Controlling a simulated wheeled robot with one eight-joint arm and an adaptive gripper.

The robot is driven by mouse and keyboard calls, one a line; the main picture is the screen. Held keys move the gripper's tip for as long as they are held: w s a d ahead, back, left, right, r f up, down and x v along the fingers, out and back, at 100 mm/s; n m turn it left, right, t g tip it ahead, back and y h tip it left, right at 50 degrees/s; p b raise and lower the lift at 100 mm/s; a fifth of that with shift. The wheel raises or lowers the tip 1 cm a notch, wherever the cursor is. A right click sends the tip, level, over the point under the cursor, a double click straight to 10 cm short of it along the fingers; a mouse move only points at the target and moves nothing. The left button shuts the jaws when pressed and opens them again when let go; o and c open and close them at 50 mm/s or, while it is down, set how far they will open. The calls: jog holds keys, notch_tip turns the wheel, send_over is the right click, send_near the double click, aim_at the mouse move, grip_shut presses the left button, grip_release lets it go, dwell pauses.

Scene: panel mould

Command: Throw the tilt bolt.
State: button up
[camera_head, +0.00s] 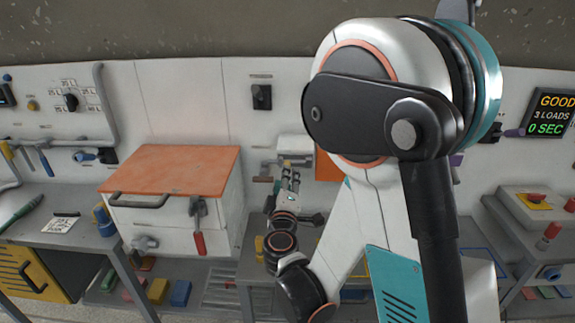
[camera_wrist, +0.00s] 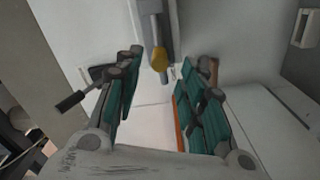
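My gripper (camera_head: 291,180) reaches toward the back wall in the middle of the head view, partly behind my own arm. In the wrist view my gripper (camera_wrist: 158,72) is open, with its two green-padded fingers apart and nothing held between them. A grey bar with a yellow end (camera_wrist: 159,56) shows beyond and between the fingertips, apart from them as far as I can see. A dark-handled lever (camera_wrist: 72,102) is left of the left finger. A red-handled lever (camera_head: 199,228) hangs on the front of the orange-topped box. I cannot tell which part is the tilt bolt.
The orange-topped white box (camera_head: 172,170) stands left of my gripper. A white wall unit (camera_head: 295,146) is just beyond the gripper. A black wall switch (camera_head: 262,97) is above it. A display (camera_head: 552,113) at right reads "GOOD, 3 LOADS, 0 SEC". Blocks lie on low shelves.

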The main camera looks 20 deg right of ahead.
jog(key=b+x, duration=0.1)
jog(key=x, duration=0.5)
jog(key=shift+w+d, duration=0.15)
jog(key=shift+w, duration=0.1)
grip_shut()
